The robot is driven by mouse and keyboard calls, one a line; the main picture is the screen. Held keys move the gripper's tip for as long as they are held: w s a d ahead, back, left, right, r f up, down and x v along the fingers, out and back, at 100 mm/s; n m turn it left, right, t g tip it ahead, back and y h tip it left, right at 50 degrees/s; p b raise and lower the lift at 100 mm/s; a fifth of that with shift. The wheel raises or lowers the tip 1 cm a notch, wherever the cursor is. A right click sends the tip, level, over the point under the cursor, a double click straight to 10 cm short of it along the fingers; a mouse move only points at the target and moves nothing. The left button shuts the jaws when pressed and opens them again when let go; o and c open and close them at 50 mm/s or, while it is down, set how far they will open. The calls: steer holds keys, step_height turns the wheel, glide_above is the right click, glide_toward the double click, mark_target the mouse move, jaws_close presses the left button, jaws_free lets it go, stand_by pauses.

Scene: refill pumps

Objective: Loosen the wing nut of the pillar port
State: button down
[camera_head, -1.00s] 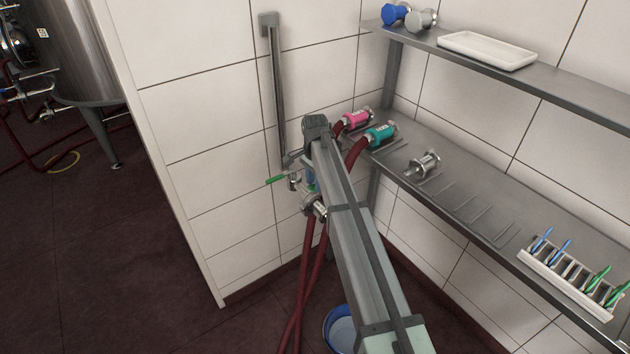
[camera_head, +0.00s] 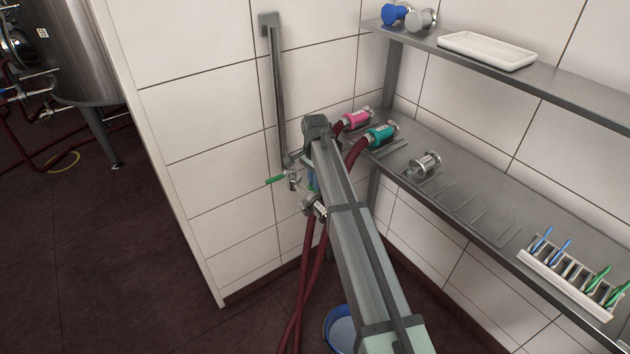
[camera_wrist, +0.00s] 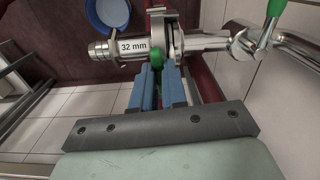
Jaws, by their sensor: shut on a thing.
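In the wrist view, the blue fingers of my gripper (camera_wrist: 157,88) are shut on the green wing nut (camera_wrist: 156,56). The nut sits on the metal clamp (camera_wrist: 165,20) around a pipe joint. To the clamp's left is a steel fitting labelled "32 mm" (camera_wrist: 132,47). To its right, the steel port pipe (camera_wrist: 205,43) runs to a valve with a green handle (camera_wrist: 275,8). In the head view, my gripper (camera_head: 311,178) is partly hidden behind my arm, at the port. The green valve handle (camera_head: 275,180) shows left of it.
A grey vertical bar (camera_head: 275,90) is on the tiled wall. Red hoses (camera_head: 305,285) hang below the port, near a blue bucket (camera_head: 341,330). Hoses with pink (camera_head: 356,119) and teal (camera_head: 381,134) couplings are at the shelf's left end. A loose steel fitting (camera_head: 426,163) lies on the shelf.

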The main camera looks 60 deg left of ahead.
steer(key=n, duration=0.3)
steer(key=shift+n, duration=0.4)
steer(key=n, duration=0.4)
steer(key=shift+n, duration=0.3)
steer(key=n, duration=0.4)
steer(key=shift+n, duration=0.3)
steer(key=n, duration=1.3)
steer(key=shift+n, duration=0.3)
steer(key=n, duration=0.4)
steer(key=shift+n, duration=2.1)
